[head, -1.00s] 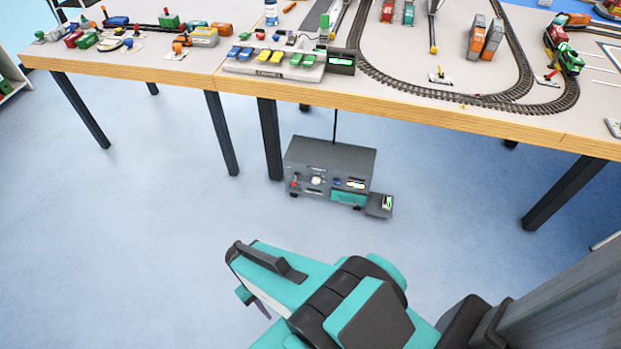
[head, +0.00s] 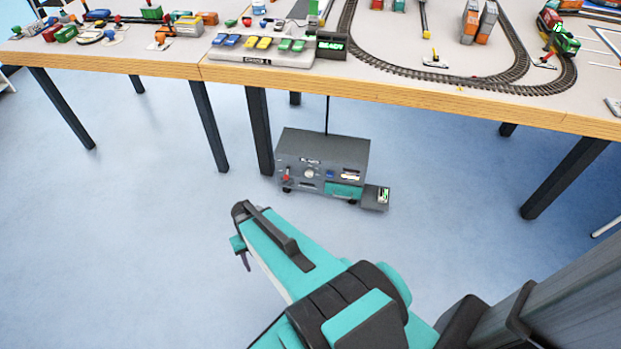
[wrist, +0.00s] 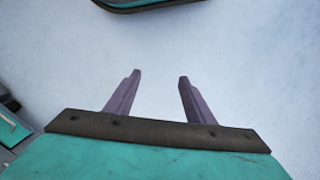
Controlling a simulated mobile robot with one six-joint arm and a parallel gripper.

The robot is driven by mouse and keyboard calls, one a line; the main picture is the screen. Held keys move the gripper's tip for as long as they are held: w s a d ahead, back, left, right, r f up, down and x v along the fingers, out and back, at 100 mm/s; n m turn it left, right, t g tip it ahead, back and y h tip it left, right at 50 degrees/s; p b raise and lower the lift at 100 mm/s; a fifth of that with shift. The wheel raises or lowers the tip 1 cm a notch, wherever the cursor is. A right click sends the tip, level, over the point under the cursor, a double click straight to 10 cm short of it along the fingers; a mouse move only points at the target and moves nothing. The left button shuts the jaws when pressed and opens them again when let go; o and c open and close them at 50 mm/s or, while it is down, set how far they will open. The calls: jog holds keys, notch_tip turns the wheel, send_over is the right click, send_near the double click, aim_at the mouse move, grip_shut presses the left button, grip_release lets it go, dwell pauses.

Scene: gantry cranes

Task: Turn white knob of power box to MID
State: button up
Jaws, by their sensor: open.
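The power box (head: 322,165) is a dark grey box standing on the floor under the front edge of the table. Its white knob (head: 309,173) is on the left part of the front panel, to the right of a red control (head: 286,177). The knob's setting is too small to read. My gripper (wrist: 159,76) is open and empty in the wrist view, with bare floor between its fingers. In the head view my arm reaches toward the box, and the gripper end is to the left of and nearer than the box, apart from it.
The table (head: 400,92) has a wooden front edge and carries a train track (head: 440,73), toy vehicles and a display (head: 331,45) reading READY. Dark table legs (head: 259,135) stand close left of the box. A small grey unit (head: 375,197) adjoins its right side. Floor in front is clear.

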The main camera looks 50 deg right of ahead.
jog(key=w+d+f+m+t+b, duration=0.2)
jog(key=w+d+b, duration=0.2)
jog(key=w+d, duration=0.5)
jog(key=m+t+h+b, duration=0.4)
jog(key=m+t+b, duration=0.15)
jog(key=b, duration=0.55)
send_near(309, 173)
notch_tip(309, 173, up, 4)
jog(key=s, duration=0.1)
jog(key=shift+s+a+m+g, duration=0.15)
jog(key=shift+a+m+g, duration=0.1)
jog(key=shift+m+g, duration=0.15)
jog(key=b+x, duration=0.1)
jog(key=x, duration=0.3)
jog(key=b+x, duration=0.1)
jog(key=x, duration=0.4)
jog(key=b+x, duration=0.1)
jog(key=x, duration=0.3)
jog(key=shift+w+a+f+b, duration=0.15)
jog(key=shift+w+f+b, duration=0.05)
jog(key=shift+f+b, duration=0.15)
